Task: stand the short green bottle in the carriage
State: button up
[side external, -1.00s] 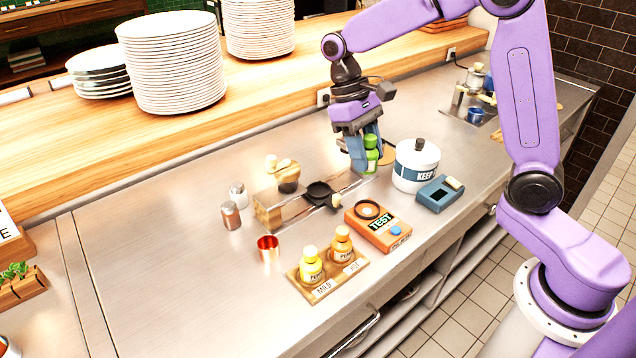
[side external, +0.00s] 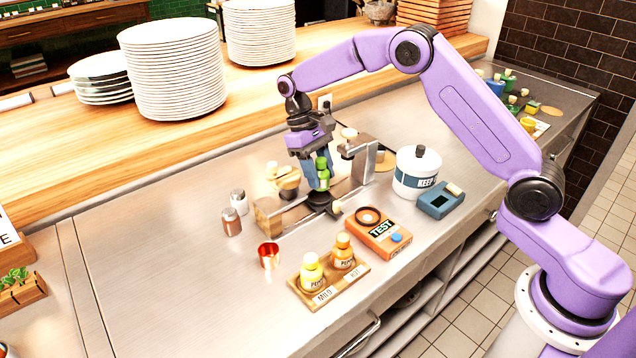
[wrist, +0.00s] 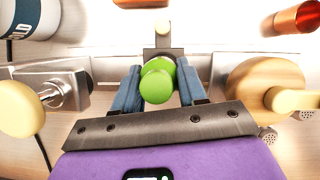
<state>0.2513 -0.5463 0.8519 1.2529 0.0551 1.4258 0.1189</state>
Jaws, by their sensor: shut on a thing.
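The short green bottle (side external: 323,178) is upright between the fingers of my gripper (side external: 318,172). In the wrist view the bottle's green cap (wrist: 158,82) shows between the two blue fingers of my gripper (wrist: 160,88). The carriage (side external: 320,200) is a dark round holder on rails between a wooden block and a metal end bracket. The bottle is right over or in the carriage; I cannot tell whether its base touches.
A metal bracket (side external: 364,160) stands right of the bottle, and a wooden block (side external: 268,216) stands left. The left counter is clear.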

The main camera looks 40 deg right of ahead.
jog(key=shift+w+f, duration=0.2)
jog(key=shift+f, duration=1.6)
jog(key=shift+f, duration=0.3)
